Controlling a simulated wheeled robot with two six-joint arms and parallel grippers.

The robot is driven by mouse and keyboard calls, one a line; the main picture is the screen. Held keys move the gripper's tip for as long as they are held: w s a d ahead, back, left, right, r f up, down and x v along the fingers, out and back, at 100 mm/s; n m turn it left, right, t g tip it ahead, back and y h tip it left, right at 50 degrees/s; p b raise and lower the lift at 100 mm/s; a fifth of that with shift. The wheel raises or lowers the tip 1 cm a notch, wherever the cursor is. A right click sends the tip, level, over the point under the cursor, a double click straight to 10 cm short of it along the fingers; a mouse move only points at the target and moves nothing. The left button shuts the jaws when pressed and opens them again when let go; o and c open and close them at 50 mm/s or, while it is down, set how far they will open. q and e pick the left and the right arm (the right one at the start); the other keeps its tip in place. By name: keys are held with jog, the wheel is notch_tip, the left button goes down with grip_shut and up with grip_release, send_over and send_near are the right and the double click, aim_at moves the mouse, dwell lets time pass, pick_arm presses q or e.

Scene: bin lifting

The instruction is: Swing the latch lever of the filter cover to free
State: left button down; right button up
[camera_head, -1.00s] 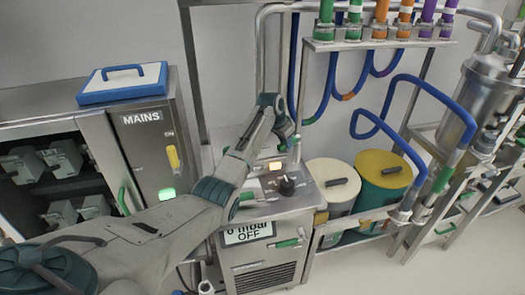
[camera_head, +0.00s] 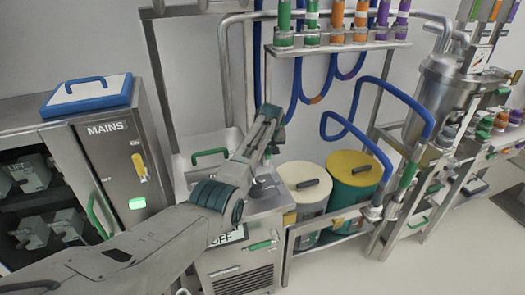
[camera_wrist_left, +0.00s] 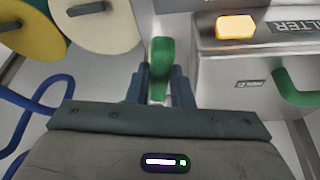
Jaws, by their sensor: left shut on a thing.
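In the left wrist view a green latch lever (camera_wrist_left: 161,62) stands between the two fingers of my left gripper (camera_wrist_left: 161,88), which is shut on it. The lever is beside the metal filter cover (camera_wrist_left: 228,55), marked FILTER, with a lit orange lamp (camera_wrist_left: 236,27). A green handle (camera_wrist_left: 296,85) is on the cover's side at the right. In the head view my left arm reaches over the low metal unit and hides the lever and most of the cover. A green handle (camera_head: 210,154) shows behind the arm. My right gripper is not in view.
Two drums, one cream-lidded (camera_head: 303,181) and one yellow-lidded (camera_head: 354,170), stand right of the unit. The MAINS cabinet (camera_head: 118,165) stands at the left. Blue hoses (camera_head: 330,115) hang from the rack above. Clear floor lies at the front right.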

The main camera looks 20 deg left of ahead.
pick_arm(q)
jog(key=shift+w+d+f+n+g+y+b, duration=0.1)
jog(key=shift+w+d+n+g+y+b, duration=0.2)
jog(key=shift+n+b, duration=0.4)
jog(key=shift+w+d+n+g+y+b, duration=0.1)
jog(key=shift+d+n+b, duration=0.3)
jog(key=shift+n+b, duration=0.3)
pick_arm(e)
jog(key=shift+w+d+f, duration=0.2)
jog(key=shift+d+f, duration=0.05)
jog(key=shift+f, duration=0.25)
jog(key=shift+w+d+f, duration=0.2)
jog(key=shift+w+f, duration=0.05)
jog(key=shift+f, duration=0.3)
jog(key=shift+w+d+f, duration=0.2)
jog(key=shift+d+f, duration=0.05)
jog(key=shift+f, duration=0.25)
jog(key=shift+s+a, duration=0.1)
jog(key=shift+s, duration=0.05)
pick_arm(q)
jog(key=c, duration=1.4)
grip_release()
jog(key=shift+o, duration=0.6)
jog(key=shift+w, duration=0.1)
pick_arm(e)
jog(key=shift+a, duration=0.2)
